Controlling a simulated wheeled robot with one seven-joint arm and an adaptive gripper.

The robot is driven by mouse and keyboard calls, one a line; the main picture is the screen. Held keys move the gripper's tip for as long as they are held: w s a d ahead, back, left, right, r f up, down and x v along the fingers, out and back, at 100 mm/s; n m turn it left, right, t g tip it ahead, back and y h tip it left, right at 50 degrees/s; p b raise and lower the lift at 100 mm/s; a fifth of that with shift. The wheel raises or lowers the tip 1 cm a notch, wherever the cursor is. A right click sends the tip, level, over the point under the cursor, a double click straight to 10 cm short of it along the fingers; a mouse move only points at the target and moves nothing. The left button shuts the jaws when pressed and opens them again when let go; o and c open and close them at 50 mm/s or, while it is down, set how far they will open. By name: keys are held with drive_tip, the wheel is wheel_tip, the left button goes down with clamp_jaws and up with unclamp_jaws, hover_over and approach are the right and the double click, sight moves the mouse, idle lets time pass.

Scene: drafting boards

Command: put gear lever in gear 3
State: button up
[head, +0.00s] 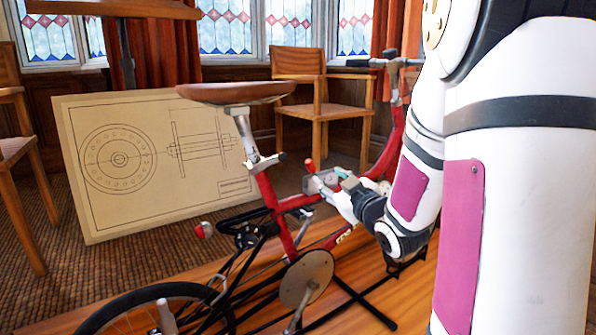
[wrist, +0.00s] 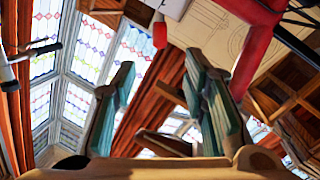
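A red bicycle (head: 285,225) stands on a wooden platform. The gear lever (head: 311,166) shows as a small upright red-tipped stick by the frame, left of my gripper. Its red end (wrist: 159,34) also shows in the wrist view, above the gap between my fingers. My gripper (head: 331,181) is at the bicycle's frame, in front of the lever's right side. In the wrist view its two teal-padded fingers (wrist: 164,75) stand wide apart with nothing held between them. The lever's gear marks are too small to read, so I cannot tell which gear it is in.
The brown saddle (head: 236,92) rises left of my gripper, and the handlebar (head: 385,62) is behind it. A drawing board (head: 80,205) leans at the left. A wooden chair (head: 300,62) stands at the back.

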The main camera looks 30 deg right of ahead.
sight(311, 165)
drive_tip(key=w, duration=0.4)
drive_tip(key=w+d+b, duration=0.1)
drive_tip(key=w, duration=0.3)
drive_tip(key=w+d+b, duration=0.1)
drive_tip(key=w, duration=0.4)
drive_tip(key=shift+d, duration=0.2)
drive_tip(key=shift+s, duration=0.1)
clamp_jaws()
